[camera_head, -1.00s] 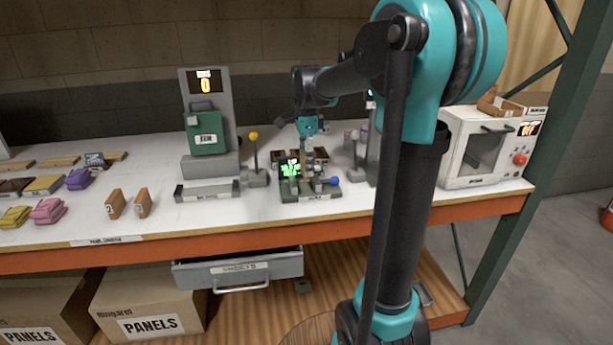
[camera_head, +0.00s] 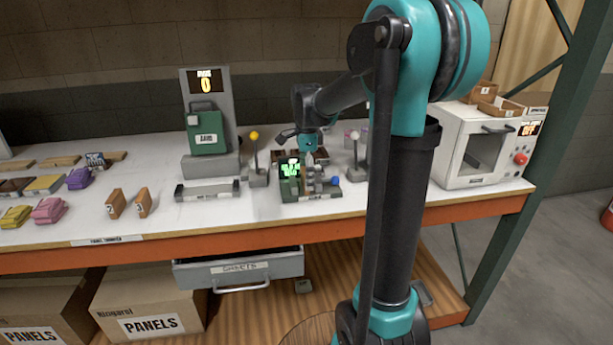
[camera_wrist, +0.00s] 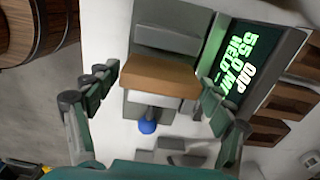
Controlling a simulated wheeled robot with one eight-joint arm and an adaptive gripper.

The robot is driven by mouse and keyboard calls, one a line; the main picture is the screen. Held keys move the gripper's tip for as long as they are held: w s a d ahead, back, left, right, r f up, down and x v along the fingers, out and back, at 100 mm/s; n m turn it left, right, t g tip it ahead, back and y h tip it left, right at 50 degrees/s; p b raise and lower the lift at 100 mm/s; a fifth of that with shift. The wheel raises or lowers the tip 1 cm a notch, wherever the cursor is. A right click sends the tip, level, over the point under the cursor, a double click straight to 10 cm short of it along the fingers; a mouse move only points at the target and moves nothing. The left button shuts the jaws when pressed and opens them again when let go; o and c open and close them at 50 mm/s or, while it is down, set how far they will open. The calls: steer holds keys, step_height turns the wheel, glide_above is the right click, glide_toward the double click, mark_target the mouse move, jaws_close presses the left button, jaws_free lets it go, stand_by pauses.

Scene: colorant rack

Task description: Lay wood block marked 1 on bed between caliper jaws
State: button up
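The caliper (camera_head: 312,196) stands on the bench with a green-lit screen (camera_head: 290,168) and a blue knob (camera_head: 336,181). My gripper (camera_head: 308,152) is low over it, and its fingers are small and partly hidden in the head view. In the wrist view a brown wood block (camera_wrist: 160,77) lies crosswise between the fingertips of my gripper (camera_wrist: 162,80), whose tips meet its two ends. The block is over the grey caliper bed (camera_wrist: 150,108); I cannot tell whether it touches. Its mark is not visible. The screen (camera_wrist: 240,75) shows a gap reading near 55.0 mm.
Two upright wood blocks (camera_head: 115,204) (camera_head: 143,204) stand left on the bench. A green device (camera_head: 207,133) and a yellow-knobbed lever (camera_head: 254,160) are left of the caliper. A white oven-like box (camera_head: 485,150) is at right. Small wooden trays (camera_wrist: 270,131) lie beside the caliper.

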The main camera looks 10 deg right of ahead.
stand_by(0.3)
step_height(320, 180, up, 12)
steer(key=shift+r, duration=0.15)
stand_by(0.4)
